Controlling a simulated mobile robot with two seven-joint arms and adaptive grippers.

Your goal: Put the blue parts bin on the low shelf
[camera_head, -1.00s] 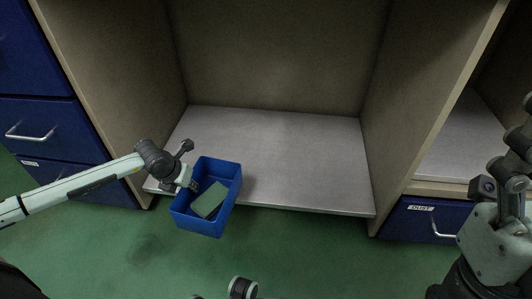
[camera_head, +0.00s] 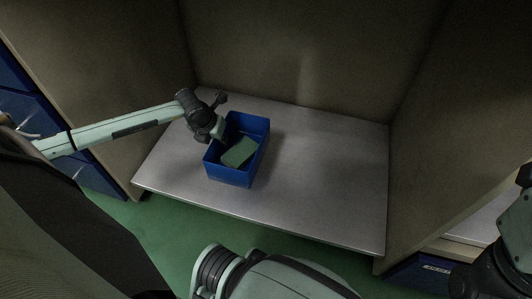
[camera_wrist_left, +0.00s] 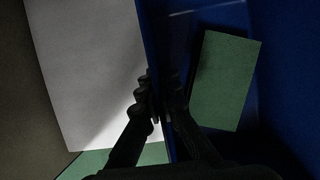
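The blue parts bin (camera_head: 229,176) is an open box over the left half of the low grey shelf (camera_head: 325,185) in the head view. A green block (camera_head: 240,152) lies inside it. My left gripper (camera_head: 220,138) is at the bin's left wall. In the left wrist view its fingers (camera_wrist_left: 160,105) are closed on the bin's wall (camera_wrist_left: 152,40), one on each side, with the green block (camera_wrist_left: 222,82) to the right. I cannot tell whether the bin's underside touches the shelf. My right gripper is not in view; only a dark part of my right arm shows at the right edge.
Wooden side panels (camera_head: 100,80) (camera_head: 450,130) and a back panel (camera_head: 300,50) enclose the shelf. The shelf to the right of the bin is clear. Blue drawers stand at left (camera_head: 30,115) and lower right (camera_head: 425,272). Green floor (camera_head: 160,235) lies in front.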

